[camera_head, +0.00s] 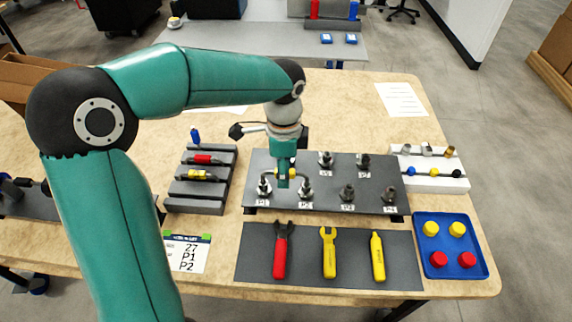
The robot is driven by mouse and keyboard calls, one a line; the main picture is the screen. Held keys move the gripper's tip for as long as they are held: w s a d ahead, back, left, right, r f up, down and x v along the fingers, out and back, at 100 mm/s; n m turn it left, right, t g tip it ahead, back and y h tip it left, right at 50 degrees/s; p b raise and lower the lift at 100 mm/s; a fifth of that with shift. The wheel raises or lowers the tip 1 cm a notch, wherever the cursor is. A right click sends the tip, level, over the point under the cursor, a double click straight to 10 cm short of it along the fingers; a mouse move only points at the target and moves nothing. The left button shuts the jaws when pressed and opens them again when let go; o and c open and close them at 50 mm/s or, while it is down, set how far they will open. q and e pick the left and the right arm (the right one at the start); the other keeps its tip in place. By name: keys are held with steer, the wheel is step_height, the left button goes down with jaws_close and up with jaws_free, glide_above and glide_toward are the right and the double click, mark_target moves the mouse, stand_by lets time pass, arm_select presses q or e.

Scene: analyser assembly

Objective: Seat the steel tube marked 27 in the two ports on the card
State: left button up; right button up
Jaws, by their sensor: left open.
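The card (187,255) at the table's front left reads 27, P1, P2. The dark port plate (375,183) carries several labelled metal ports. Port P1 (264,189) is at its front left, and the port to its right (306,191) has a label that looks like P2. A thin bent steel tube (268,176) arches between these two ports, its ends at their tops. I cannot tell how deep they sit, and its number is not readable. My left gripper (284,180) points down over the tube's middle, open, partly hiding it. My right gripper is not in view.
A grey rack (194,208) with red and yellow tools stands left. A blue tray (448,254) with caps and a white fittings block (424,185) are right. The table behind the plate is mostly clear.

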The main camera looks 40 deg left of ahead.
arm_select(q)
step_height(320, 180, up, 12)
stand_by(0.6)
